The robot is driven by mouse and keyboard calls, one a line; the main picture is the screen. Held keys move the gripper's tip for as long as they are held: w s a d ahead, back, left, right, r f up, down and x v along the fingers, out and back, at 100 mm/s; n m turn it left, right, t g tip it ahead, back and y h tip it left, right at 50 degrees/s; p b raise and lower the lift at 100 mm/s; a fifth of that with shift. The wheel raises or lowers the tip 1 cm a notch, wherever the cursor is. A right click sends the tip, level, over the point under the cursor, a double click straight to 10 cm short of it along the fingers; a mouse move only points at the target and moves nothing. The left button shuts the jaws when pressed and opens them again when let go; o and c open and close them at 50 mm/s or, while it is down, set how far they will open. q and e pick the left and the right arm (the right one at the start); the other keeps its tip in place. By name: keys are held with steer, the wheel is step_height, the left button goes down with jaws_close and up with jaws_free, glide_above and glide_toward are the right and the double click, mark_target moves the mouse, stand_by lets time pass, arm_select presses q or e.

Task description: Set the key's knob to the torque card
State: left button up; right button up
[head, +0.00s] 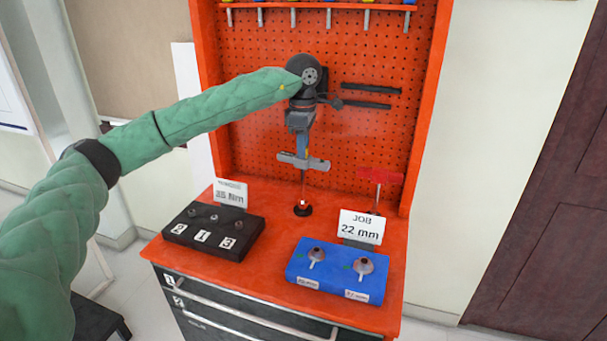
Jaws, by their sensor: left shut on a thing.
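My left gripper (303,155) points down over the middle of the bench and is shut on a grey T-shaped handle (318,164), which looks like the key. A thin dark shaft runs down from it to a small black and red round piece (303,209) at the bench top. I cannot tell whether that piece is the knob, or read any setting on it. The torque card (230,193) stands at the left behind a black block and seems to read 35 Nm. My right gripper is not in view.
A black block (192,236) numbered 1, 2, 3 sits left on the orange bench (262,262). A blue block (330,271) with two sockets sits right, before a card (362,228) reading JOB 22 mm. A red T-handle tool (381,176) stands behind. The pegboard closes the back.

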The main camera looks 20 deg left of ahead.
arm_select(q)
steer(key=shift+m+b, duration=0.45)
steer(key=shift+m, duration=1.05)
steer(key=o, duration=0.6)
steer(key=shift+o, duration=0.2)
steer(key=shift+r, duration=0.15)
steer(key=shift+r+p, duration=1.1)
steer(key=shift+r, duration=1.75)
